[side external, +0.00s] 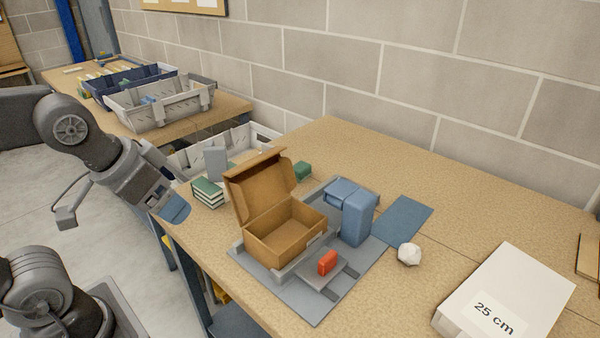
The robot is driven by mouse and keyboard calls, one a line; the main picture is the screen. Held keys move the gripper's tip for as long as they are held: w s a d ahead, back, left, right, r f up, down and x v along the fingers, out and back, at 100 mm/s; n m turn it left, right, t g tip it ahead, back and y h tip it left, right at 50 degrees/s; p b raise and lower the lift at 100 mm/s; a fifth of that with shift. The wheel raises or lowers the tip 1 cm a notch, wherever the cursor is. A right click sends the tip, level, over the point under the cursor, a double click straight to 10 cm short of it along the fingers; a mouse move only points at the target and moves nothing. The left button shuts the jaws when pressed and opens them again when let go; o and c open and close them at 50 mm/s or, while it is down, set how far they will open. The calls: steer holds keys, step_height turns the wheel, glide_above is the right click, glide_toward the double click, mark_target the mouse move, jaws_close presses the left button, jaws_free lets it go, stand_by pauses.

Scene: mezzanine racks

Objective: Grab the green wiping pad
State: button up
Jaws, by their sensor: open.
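A small green block (302,170), which looks like the wiping pad, lies on the wooden table behind the open cardboard box (285,236). My gripper (176,208) is at the left, by the table's left edge, in front of the stack of green-and-white books (208,192). It is open and well apart from the green block, with the books and the box lid between them in this view. The fingertips are small here, and I see nothing held between them.
A grey fixture board (312,308) holds the box, blue blocks (357,218) and a red block (327,262). A blue mat (404,220), a white crumpled ball (409,254) and a white box marked 25 cm (520,285) lie right. A grey bin (185,160) stands behind the books.

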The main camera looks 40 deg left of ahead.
steer(key=shift+r, duration=0.1)
steer(key=w+a+r, duration=0.2)
steer(key=w+r, duration=0.8)
steer(key=w, duration=0.1)
steer(key=g, duration=0.1)
glide_above(300, 166)
steer(key=s, duration=0.6)
step_height(300, 166, down, 19)
steer(key=shift+n, duration=0.4)
steer(key=x, duration=0.7)
steer(key=shift+w+f, duration=0.15)
steer(key=shift+f, duration=0.15)
steer(key=shift+w+x, duration=0.2)
steer(key=shift+x, duration=1.25)
steer(key=shift+w+x, duration=0.25)
steer(key=shift+x, duration=1.25)
